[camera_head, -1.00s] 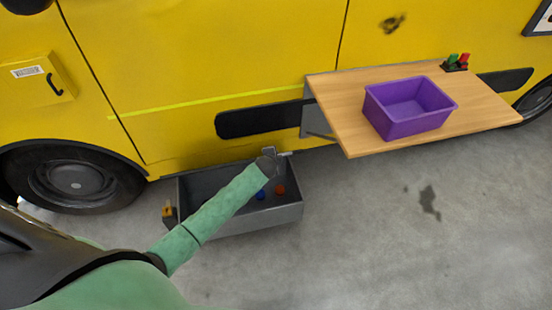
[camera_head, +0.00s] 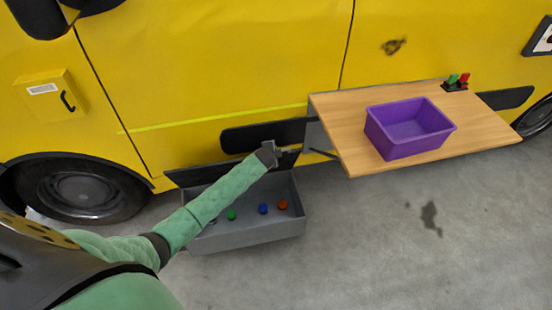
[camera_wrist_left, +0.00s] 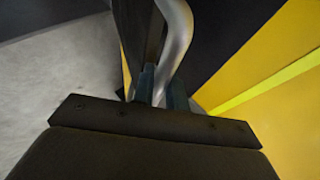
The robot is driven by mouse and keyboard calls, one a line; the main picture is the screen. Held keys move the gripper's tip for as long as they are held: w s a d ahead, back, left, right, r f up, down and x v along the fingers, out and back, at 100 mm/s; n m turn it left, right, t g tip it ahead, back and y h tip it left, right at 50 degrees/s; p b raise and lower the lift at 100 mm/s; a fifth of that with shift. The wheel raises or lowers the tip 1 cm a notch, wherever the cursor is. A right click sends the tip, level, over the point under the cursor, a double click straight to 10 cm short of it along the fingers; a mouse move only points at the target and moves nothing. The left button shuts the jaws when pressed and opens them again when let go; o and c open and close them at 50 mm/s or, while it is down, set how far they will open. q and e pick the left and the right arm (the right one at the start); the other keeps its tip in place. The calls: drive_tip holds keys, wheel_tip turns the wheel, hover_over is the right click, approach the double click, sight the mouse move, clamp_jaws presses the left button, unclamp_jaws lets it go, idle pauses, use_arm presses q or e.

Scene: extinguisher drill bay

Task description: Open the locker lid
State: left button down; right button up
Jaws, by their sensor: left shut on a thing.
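The locker is a grey open-topped box (camera_head: 250,236) on the floor against the yellow van. Its dark lid (camera_head: 190,177) stands raised along the back edge, partly hidden by my left arm. Inside lie a green ball (camera_head: 231,215), a blue ball (camera_head: 263,208) and an orange-red ball (camera_head: 283,204). My left gripper (camera_head: 284,153) is at the right end of the lid, above the box's back right corner. In the left wrist view it is shut on a bent grey metal handle (camera_wrist_left: 178,40). My right gripper is in neither view.
A wooden shelf (camera_head: 345,120) juts from the van at right, close to my left gripper, with a purple bin (camera_head: 410,145) and a small red-and-green item (camera_head: 457,82) on it. A yellow wall box (camera_head: 50,95) is at left. The floor at right is clear.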

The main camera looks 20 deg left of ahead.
use_arm(q)
drive_tip(key=shift+w+a+r, duration=0.3)
drive_tip(key=shift+w+a, duration=0.15)
drive_tip(key=shift+w, duration=0.25)
drive_tip(key=shift+w+a+r, duration=0.25)
drive_tip(key=shift+w+a, duration=0.15)
drive_tip(key=shift+w, duration=0.25)
drive_tip(key=shift+w+a+r, duration=0.3)
drive_tip(key=shift+w+a, duration=0.15)
drive_tip(key=shift+w, duration=0.25)
drive_tip(key=c, duration=1.4)
unclamp_jaws()
drive_tip(key=shift+s, duration=0.1)
drive_tip(key=shift+s+f, duration=0.1)
drive_tip(key=shift+s, duration=0.05)
